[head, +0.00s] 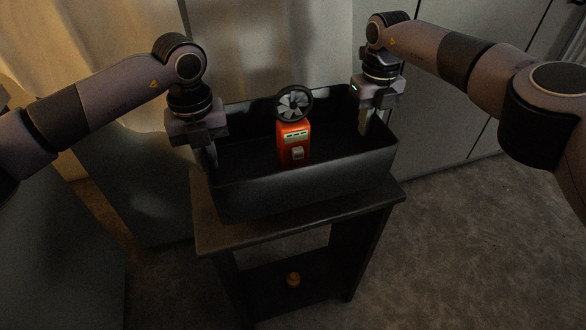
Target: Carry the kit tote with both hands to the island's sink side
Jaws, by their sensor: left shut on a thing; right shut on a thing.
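The kit tote (305,194) is a black, open-topped box in the middle of the head view. It is on or just above a small dark table; I cannot tell if it touches the top. An orange device with a black fan (294,142) stands upright inside it. My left gripper (211,154) is shut on the tote's left wall. My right gripper (366,128) is shut on the tote's right wall. The fingertips are partly hidden by the walls and shadow.
Pale curtains and grey cabinet panels (440,110) stand close behind. Carpeted floor (470,250) is clear to the right and front.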

